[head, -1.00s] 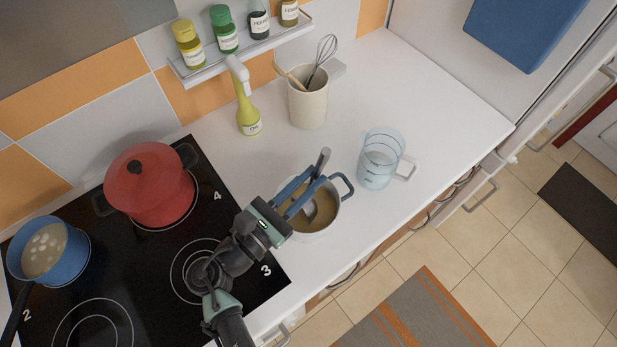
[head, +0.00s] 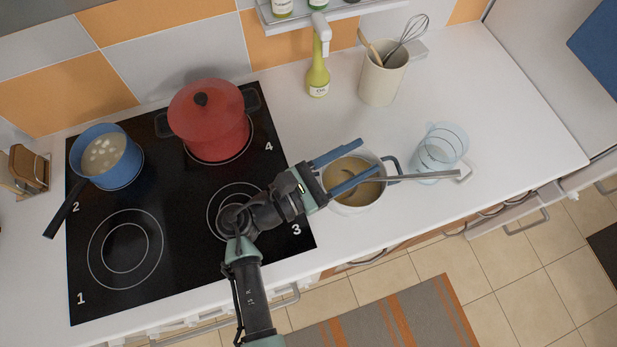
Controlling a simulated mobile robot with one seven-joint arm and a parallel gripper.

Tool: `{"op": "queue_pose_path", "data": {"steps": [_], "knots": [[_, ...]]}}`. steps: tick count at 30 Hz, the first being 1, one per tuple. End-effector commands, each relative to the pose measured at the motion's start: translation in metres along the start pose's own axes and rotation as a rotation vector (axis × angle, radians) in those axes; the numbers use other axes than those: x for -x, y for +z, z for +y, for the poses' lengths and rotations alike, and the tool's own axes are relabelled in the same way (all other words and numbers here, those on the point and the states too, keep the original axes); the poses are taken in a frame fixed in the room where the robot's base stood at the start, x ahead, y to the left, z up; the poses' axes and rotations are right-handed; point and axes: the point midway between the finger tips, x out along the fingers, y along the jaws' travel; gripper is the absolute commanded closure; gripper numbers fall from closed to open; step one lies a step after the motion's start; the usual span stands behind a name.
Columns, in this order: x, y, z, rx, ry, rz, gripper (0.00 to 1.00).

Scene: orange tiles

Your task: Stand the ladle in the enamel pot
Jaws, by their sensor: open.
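The enamel pot (head: 352,209) is white with blue handles and stands on the counter right of the hob, with brownish contents. The grey metal ladle (head: 420,176) has its lower end inside the pot. Its handle leans out over the right rim, and its end overlaps the measuring jug in the picture; whether they touch I cannot tell. My gripper (head: 368,157) is open, with its two blue fingers over the pot and the handle outside them. The ladle's bowl is partly hidden by a finger.
The clear measuring jug (head: 437,150) stands just right of the pot. A red lidded pot (head: 208,125) and a blue saucepan (head: 105,157) sit on the hob. An oil bottle (head: 318,75) and a utensil crock (head: 382,80) stand behind. The counter's right end is clear.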

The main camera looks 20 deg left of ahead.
Motion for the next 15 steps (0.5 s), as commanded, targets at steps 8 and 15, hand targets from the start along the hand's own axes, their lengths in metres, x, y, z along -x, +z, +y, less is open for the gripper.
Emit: {"op": "queue_pose_path", "data": {"steps": [8, 15], "knots": [[0.062, 0.002, 0.001, 0.001, 0.007, 0.001, 0.47], [0.103, 0.001, 0.001, 0.000, 0.004, 0.000, 0.47]]}}
